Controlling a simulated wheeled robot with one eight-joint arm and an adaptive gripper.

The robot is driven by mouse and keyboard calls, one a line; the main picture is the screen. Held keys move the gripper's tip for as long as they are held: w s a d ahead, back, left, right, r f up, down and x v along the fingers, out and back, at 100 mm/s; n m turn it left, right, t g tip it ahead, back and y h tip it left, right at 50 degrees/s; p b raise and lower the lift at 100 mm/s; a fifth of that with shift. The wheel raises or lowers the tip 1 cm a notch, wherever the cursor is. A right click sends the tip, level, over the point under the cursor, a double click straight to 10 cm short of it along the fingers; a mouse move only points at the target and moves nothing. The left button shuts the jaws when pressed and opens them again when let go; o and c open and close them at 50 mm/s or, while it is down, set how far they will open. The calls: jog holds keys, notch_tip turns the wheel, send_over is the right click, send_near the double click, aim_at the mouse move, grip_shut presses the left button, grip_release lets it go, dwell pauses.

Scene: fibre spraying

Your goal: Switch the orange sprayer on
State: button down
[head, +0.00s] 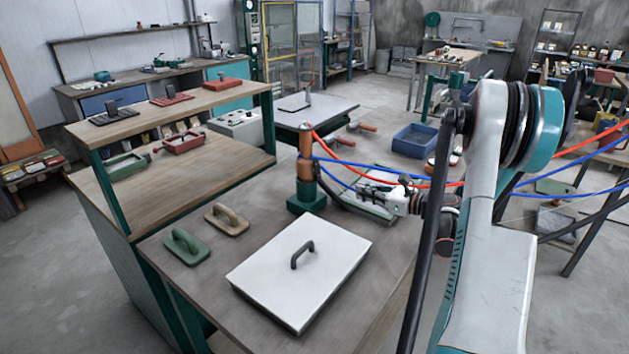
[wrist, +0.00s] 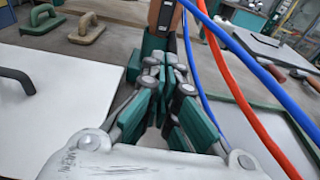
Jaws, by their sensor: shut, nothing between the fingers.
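An upright orange-brown cylinder on a green base, which looks like the orange sprayer (head: 306,168), stands on the workbench behind the white lidded panel. Its lower part and base also show in the wrist view (wrist: 145,62), just beyond my fingertips. Red and blue hoses run from near it to the right. I cannot make out a switch. My gripper (wrist: 166,72) is shut and empty, its green-padded fingers together. It points at the sprayer's base from the right in the head view; whether it touches is unclear.
A white board with a dark handle (head: 280,285) lies in front. Green (head: 186,247) and tan (head: 226,220) floats lie to its left. The hoses (wrist: 228,70) pass close to my gripper's right side. A green-rimmed tray (wrist: 245,105) lies to the right.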

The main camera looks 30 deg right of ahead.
jog(key=b, duration=0.3)
send_near(313, 180)
jog(key=w, duration=0.2)
jog(key=shift+w+a+f, duration=0.2)
jog(key=shift+w+a, duration=0.45)
jog(key=shift+w, duration=0.2)
